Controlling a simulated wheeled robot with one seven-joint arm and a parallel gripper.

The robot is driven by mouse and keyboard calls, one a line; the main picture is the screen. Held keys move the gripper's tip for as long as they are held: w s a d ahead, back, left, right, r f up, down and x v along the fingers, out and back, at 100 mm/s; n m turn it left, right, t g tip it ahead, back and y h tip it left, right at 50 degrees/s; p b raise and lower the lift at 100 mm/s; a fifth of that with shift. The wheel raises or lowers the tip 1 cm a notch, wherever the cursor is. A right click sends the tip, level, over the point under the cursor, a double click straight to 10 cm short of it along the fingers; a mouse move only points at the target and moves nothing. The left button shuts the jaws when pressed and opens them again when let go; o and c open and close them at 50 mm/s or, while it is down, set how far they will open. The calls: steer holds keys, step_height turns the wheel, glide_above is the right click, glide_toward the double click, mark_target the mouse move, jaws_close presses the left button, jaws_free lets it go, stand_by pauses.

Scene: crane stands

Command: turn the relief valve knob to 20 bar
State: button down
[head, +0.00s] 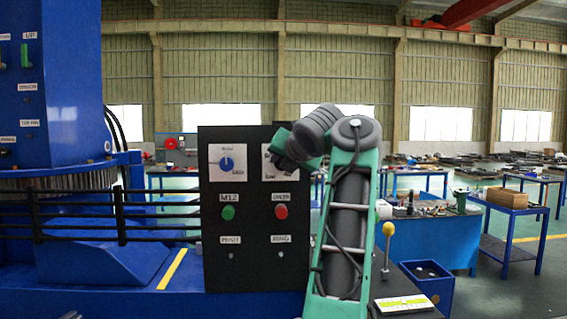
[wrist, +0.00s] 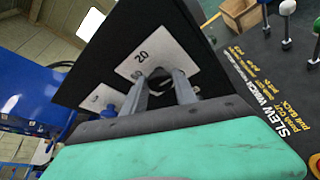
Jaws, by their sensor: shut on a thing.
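The black control panel (head: 240,260) carries two white dial plates. The left plate has a blue knob (head: 226,164). The right dial plate (head: 268,174) is mostly hidden behind my gripper (head: 275,155) in the head view. In the wrist view this plate (wrist: 170,52) shows the mark "20", and the two fingers of my gripper (wrist: 158,84) are shut around a dark knob (wrist: 158,76) on it. The knob is largely hidden by the fingers. Its pointer and exact setting cannot be told. The other knob (wrist: 70,124) also shows at the lower left of the wrist view.
Below the dials are a green button (head: 228,212) and a red button (head: 281,211). A yellow-knobbed lever (head: 388,230) stands right of my arm. The wrist view shows several levers and a slew winch label (wrist: 262,122) at right. Black railings (head: 120,215) run at left.

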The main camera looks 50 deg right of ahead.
steer(key=c, duration=1)
jaws_free()
steer(key=v, duration=0.7)
steer(key=shift+s+a+r+p, duration=0.2)
steer(key=shift+s+p, duration=0.1)
